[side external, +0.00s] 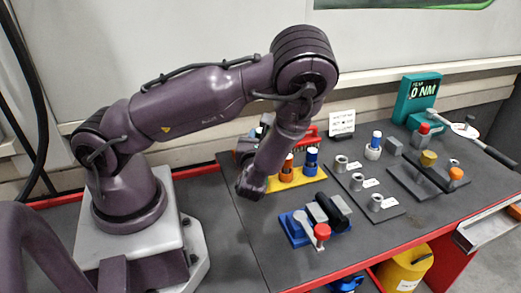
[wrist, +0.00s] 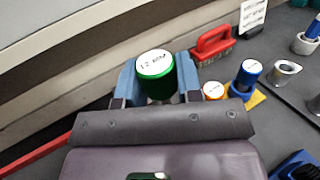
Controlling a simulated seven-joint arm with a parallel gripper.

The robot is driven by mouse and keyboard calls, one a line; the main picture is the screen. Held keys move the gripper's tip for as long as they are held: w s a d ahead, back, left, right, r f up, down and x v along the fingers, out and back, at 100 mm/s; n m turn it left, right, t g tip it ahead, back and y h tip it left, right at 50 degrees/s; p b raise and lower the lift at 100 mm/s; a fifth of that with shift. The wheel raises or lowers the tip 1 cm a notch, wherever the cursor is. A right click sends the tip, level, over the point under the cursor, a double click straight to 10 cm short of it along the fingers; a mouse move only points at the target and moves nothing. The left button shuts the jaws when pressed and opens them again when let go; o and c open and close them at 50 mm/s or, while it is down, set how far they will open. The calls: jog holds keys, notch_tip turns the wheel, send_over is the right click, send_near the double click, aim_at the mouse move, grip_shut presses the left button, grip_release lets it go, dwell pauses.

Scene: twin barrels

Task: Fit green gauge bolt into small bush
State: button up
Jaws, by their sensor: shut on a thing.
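The green gauge bolt (wrist: 155,85) shows in the wrist view with its white, printed end face toward the camera. My gripper (wrist: 158,82) is shut on it, with a blue finger on either side. In the side external view my arm hides the bolt and most of the gripper, left of the yellow stand (side external: 312,178). Three grey metal bushes, at the back (side external: 341,163), middle (side external: 357,181) and front (side external: 377,202), stand on a dark plate to the right, apart from the bolt. I cannot tell for certain which is the small one.
Orange (side external: 287,168) and blue (side external: 311,160) bolts stand in the yellow stand. A red-handled brush (wrist: 213,45) is behind. A blue fixture (side external: 300,230) lies in front. A second dark plate (side external: 415,182) and a teal meter (side external: 416,98) are at right.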

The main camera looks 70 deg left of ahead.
jog(key=w+d, duration=0.9)
jog(key=w, duration=0.3)
jog(key=w+d+r, duration=0.1)
jog(key=w+d, duration=0.8)
jog(key=w, duration=0.2)
jog(key=shift+w, duration=0.35)
jog(key=shift+f, duration=2.85)
jog(key=shift+f, duration=2.4)
jog(key=o, duration=1.1)
jog(key=shift+c, duration=0.2)
jog(key=shift+d, duration=0.1)
